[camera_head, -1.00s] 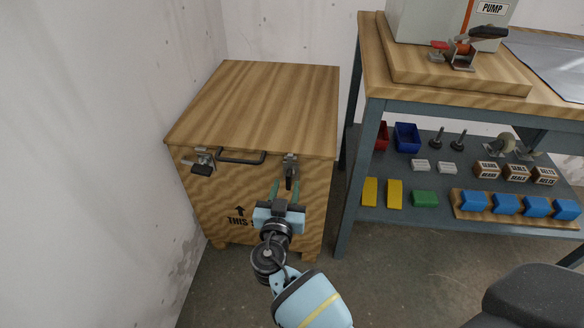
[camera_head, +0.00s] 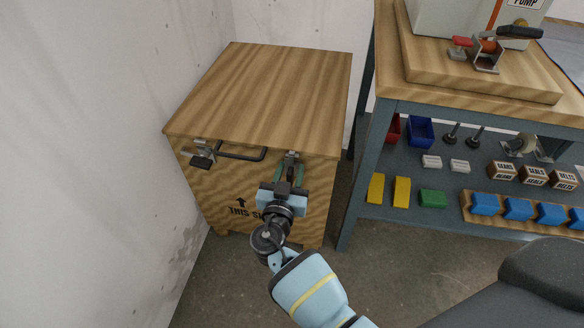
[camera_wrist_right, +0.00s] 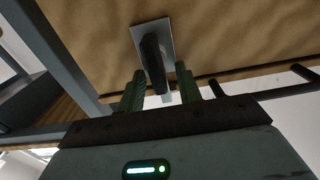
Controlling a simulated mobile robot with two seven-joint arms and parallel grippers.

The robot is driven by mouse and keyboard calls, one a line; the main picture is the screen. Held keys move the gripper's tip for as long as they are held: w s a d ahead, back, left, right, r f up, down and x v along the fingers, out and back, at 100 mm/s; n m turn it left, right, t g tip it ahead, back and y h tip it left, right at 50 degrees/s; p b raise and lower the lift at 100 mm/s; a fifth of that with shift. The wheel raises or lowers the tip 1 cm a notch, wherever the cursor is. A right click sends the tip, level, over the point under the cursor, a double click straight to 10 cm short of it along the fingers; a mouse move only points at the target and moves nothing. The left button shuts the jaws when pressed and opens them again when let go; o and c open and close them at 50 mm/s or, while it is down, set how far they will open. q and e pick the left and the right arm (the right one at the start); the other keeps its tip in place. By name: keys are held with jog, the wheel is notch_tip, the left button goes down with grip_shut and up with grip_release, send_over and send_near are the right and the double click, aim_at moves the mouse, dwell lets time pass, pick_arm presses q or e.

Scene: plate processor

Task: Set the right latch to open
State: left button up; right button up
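The wooden crate (camera_head: 265,90) stands against the wall with its lid down. Its right latch (camera_head: 291,156) is on the front face just under the lid edge. In the right wrist view the latch's dark lever (camera_wrist_right: 154,62) lies over its metal plate. My right gripper (camera_head: 290,167) is at this latch. In the wrist view its two green fingers (camera_wrist_right: 160,85) are apart, one on each side of the lever's end, with gaps showing. The left latch (camera_head: 202,156), with a dark lever, is at the crate's left front. My left gripper is not in view.
A black bar handle (camera_head: 240,153) sticks out between the two latches. A workbench (camera_head: 362,160) with bins, boxes and blue blocks on its lower shelf stands close to the crate's right. The wall (camera_head: 110,130) is close on the left.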

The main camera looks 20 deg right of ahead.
grip_shut()
dwell(0.5)
jog(key=n, duration=0.1)
jog(key=n+b, duration=0.2)
jog(key=shift+w+a+f, duration=0.15)
jog(key=shift+a+f, duration=0.05)
jog(key=shift+a, duration=0.05)
jog(key=n+b, duration=0.1)
jog(key=n, duration=0.2)
jog(key=shift+w+a+n+b, duration=0.15)
jog(key=shift+a+n+b, duration=0.15)
jog(key=shift+b, duration=0.1)
jog(key=n, duration=0.6)
jog(key=f+n, duration=0.1)
jog(key=n, duration=0.2)
jog(key=shift+w+a+f, duration=0.1)
jog(key=shift+w+a, duration=0.15)
jog(key=shift+a, duration=0.1)
jog(key=shift+n, duration=0.3)
